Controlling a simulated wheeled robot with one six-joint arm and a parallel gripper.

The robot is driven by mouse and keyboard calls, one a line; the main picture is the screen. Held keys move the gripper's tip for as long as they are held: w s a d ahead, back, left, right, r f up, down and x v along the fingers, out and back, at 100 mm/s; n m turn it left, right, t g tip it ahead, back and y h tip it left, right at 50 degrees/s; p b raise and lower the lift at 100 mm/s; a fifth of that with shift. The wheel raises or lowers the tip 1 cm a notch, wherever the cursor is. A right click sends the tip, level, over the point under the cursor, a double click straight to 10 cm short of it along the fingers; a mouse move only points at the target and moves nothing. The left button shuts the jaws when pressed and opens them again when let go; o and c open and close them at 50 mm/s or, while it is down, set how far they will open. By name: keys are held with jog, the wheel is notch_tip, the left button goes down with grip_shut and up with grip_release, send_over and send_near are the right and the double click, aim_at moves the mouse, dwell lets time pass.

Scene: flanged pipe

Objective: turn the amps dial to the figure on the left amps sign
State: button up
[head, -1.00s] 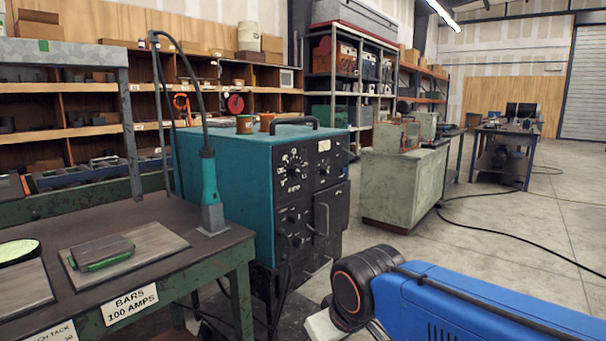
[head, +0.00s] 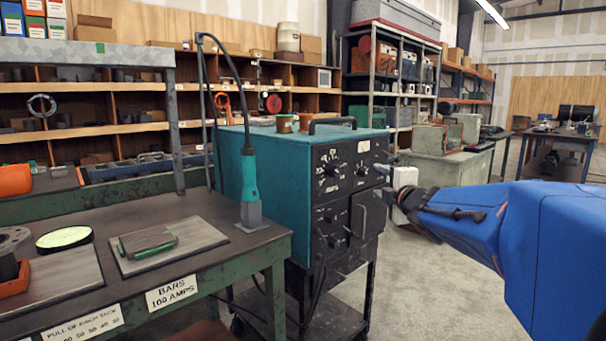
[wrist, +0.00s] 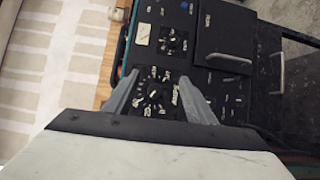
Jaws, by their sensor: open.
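The teal welding machine (head: 232,165) has a black front panel with a large upper-left dial (head: 331,174), ringed by white figures and with a label under it. A smaller dial (head: 361,172) sits to its right. My gripper (head: 380,179) is open and empty, in front of the panel. In the wrist view its two fingers (wrist: 157,97) flank the large dial (wrist: 154,92) in the picture, seemingly short of touching it; depth is hard to judge. The dial's setting is too small to read. A sign (head: 172,293) on the bench edge reads "BARS 100 AMPS".
Another bench sign (head: 84,326) reads "PULL OF EACH TACK" with small figures. A lower panel door has a handle (wrist: 229,56) beside the dials. A teal-handled torch (head: 249,178) stands at the bench corner. Open floor (head: 430,290) lies right of the machine.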

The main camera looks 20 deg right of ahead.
jog(key=d+n+y, duration=0.1)
jog(key=n, duration=0.1)
jog(key=n+y, duration=1)
jog(key=n, duration=0.3)
send_near(338, 172)
jog(key=x, duration=0.8)
jog(key=shift+w+a, duration=0.1)
jog(key=shift+w, duration=0.15)
jog(key=c, duration=1)
jog(key=shift+c, duration=0.2)
